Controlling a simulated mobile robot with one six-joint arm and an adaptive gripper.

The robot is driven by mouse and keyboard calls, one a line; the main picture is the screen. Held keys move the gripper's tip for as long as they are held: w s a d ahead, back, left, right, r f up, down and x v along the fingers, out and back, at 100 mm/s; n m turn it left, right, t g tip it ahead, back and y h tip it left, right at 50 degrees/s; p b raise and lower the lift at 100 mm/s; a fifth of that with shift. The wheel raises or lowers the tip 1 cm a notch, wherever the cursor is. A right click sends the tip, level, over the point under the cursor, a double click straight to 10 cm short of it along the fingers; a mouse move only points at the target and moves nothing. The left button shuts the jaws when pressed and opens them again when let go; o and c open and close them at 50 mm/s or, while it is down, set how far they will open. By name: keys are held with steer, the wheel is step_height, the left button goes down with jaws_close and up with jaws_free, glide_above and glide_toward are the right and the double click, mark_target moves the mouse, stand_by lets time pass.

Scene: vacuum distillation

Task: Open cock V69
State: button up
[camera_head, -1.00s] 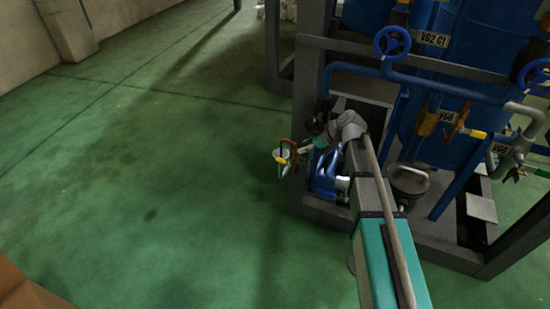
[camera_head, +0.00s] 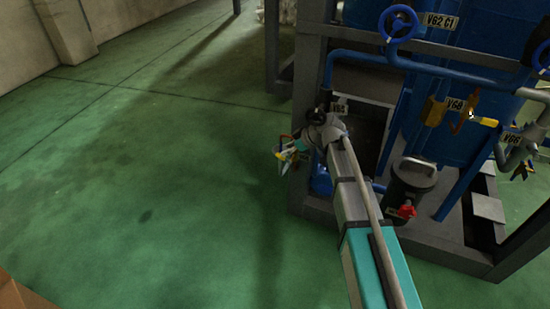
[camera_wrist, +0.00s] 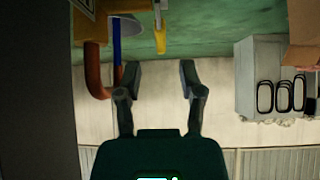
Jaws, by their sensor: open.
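A small cock with a yellow lever (camera_wrist: 160,38) and a yellow body (camera_wrist: 92,28) shows at the top of the wrist view. A brown-orange bent pipe (camera_wrist: 95,75) and a pale funnel-like piece (camera_wrist: 131,42) are beside it. My gripper (camera_wrist: 159,70) is open and empty. The lever lies just beyond the gap between its fingertips and looks apart from them. No readable tag confirms this cock as V69.
A dark upright (camera_wrist: 35,90) fills the wrist view's left edge. The green floor (camera_head: 150,200) is clear to the left.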

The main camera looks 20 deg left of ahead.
mark_target(278, 153)
steer(key=shift+b+x, duration=1.5)
steer(key=shift+x, duration=1.1)
jaws_close()
